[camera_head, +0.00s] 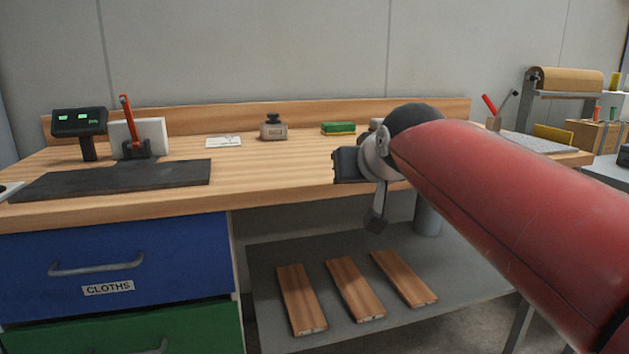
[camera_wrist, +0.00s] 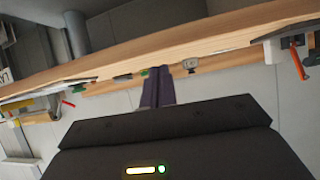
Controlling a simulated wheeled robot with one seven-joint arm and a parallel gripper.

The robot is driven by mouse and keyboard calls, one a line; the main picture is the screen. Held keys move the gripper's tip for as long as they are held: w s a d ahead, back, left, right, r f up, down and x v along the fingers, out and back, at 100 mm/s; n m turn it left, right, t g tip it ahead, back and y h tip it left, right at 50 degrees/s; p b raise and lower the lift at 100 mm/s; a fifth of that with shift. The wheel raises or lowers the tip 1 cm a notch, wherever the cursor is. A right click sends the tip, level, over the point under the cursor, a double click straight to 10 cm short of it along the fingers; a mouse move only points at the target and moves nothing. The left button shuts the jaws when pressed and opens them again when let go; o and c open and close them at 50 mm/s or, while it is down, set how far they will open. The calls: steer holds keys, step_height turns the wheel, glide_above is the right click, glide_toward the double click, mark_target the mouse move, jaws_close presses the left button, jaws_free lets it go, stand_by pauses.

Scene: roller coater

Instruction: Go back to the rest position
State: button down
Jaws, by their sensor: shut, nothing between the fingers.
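My gripper (camera_head: 376,218) hangs in front of the bench's front edge in the head view, below the red arm link, with its fingers pointing down. In the wrist view its two dark fingers (camera_wrist: 158,90) are together, with nothing between them. The wooden workbench (camera_head: 285,175) stands behind it, and its edge (camera_wrist: 200,45) runs across the tilted wrist view. The fingertips appear clear of the bench and of the shelf boards, though the exact gap cannot be told.
A lower shelf (camera_head: 262,268) holds three wooden boards (camera_head: 355,289). A blue drawer (camera_head: 120,255) marked CLOTHS is at left. On the benchtop are a dark mat (camera_head: 110,180), a scale display (camera_head: 80,122), a grey weight-like block (camera_head: 273,130) and a green-yellow sponge (camera_head: 338,128).

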steer(key=s+d+f+m+g+h, duration=0.1)
steer(key=s+d+f+g, duration=0.2)
steer(key=s+f, duration=0.9)
steer(key=s+d+f+m+g+h, duration=0.1)
steer(key=s+d+f+g, duration=0.2)
steer(key=s+f, duration=0.9)
steer(key=shift+s+d+f, duration=0.35)
steer(key=shift+d, duration=0.85)
